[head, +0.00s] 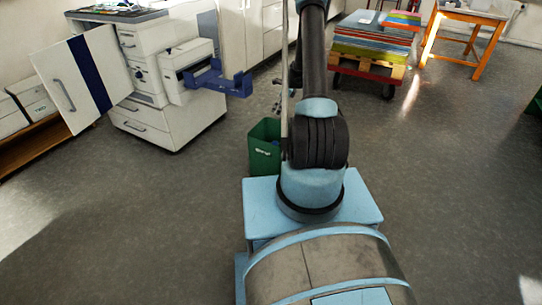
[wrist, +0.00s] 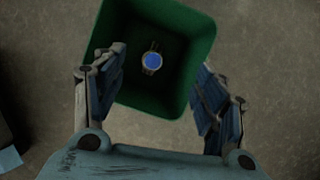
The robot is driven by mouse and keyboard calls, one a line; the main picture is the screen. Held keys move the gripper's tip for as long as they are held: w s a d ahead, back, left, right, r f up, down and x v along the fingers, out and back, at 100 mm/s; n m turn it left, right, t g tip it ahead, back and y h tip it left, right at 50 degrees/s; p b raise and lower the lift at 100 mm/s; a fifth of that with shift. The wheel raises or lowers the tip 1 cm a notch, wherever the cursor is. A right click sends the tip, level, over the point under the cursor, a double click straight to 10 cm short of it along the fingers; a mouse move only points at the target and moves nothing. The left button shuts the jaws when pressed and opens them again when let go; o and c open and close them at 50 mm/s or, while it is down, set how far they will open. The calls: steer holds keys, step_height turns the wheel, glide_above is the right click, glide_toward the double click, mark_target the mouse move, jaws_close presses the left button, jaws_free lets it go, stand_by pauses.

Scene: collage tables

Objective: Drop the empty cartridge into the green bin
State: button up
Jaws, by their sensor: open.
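The green bin (head: 265,147) stands on the floor just left of my arm in the head view, partly hidden behind it. In the wrist view I look down into the green bin (wrist: 205,40). A small blue-topped round thing with a pale rim (wrist: 152,62), which looks like the cartridge, lies inside on the bin's dark bottom. My gripper (wrist: 155,95) is over the bin's opening with its two fingers wide apart. Nothing is between the fingertips at their height.
A white printer-like machine (head: 150,75) with an open door panel (head: 82,85) and a blue extended tray (head: 228,82) stands at the left. A pallet with coloured sheets (head: 370,50) and an orange-legged table (head: 470,30) are at the back right.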

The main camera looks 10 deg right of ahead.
steer(key=v, duration=0.6)
stand_by(0.3)
